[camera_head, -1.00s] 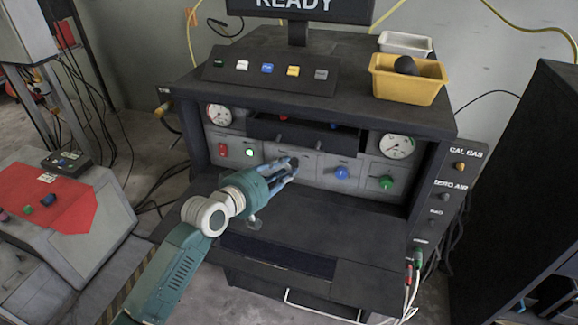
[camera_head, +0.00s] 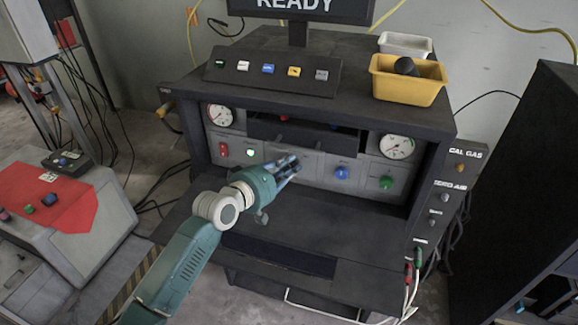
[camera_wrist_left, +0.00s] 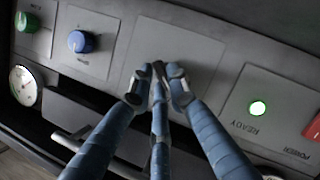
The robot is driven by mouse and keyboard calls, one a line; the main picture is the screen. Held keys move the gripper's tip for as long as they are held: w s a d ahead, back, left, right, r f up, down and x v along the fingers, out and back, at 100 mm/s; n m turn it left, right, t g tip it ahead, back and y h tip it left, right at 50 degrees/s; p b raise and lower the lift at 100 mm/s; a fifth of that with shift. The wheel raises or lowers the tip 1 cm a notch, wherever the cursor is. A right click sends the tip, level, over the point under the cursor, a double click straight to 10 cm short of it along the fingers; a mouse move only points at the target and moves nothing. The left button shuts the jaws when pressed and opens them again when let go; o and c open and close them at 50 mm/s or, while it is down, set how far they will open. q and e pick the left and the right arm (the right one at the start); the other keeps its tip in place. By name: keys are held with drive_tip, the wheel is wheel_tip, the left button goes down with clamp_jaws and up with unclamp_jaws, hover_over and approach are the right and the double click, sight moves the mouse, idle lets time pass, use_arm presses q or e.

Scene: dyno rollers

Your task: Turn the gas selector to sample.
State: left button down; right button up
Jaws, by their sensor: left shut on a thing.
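My left gripper (camera_head: 291,163) reaches to the middle plate of the bench's front panel. In the left wrist view its blue fingers (camera_wrist_left: 158,85) are closed together around a small dark knob, apparently the gas selector, in front of a plain grey plate (camera_wrist_left: 178,50). The fingers hide nearly all of the knob, so its pointer and setting cannot be read. My right gripper is out of view.
A blue knob (camera_head: 341,173) and a green knob (camera_head: 386,182) sit to the right on the panel. A lit green READY lamp (camera_head: 250,153) and a red power switch (camera_head: 223,150) are to the left. A dark drawer with handles (camera_head: 310,140) lies just above.

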use_arm(q)
drive_tip(key=m+p, duration=0.1)
drive_tip(key=p, duration=0.1)
drive_tip(key=m+y+p, duration=0.1)
drive_tip(key=p, duration=0.1)
drive_tip(key=m+y+p, duration=0.1)
drive_tip(key=p, duration=0.2)
drive_tip(key=shift+s+d+r, duration=0.15)
drive_tip(key=shift+d+r, duration=0.15)
drive_tip(key=shift+d+f+m+y+p, duration=0.1)
drive_tip(key=shift+f+m+y+p, duration=0.1)
drive_tip(key=shift+m+y+p, duration=0.6)
drive_tip(key=shift+f+m+y+p, duration=0.15)
drive_tip(key=shift+m+y+p, duration=0.25)
drive_tip(key=shift+m, duration=0.6)
drive_tip(key=shift+t, duration=0.3)
drive_tip(key=c, duration=1.9)
unclamp_jaws()
drive_tip(key=shift+c, duration=0.2)
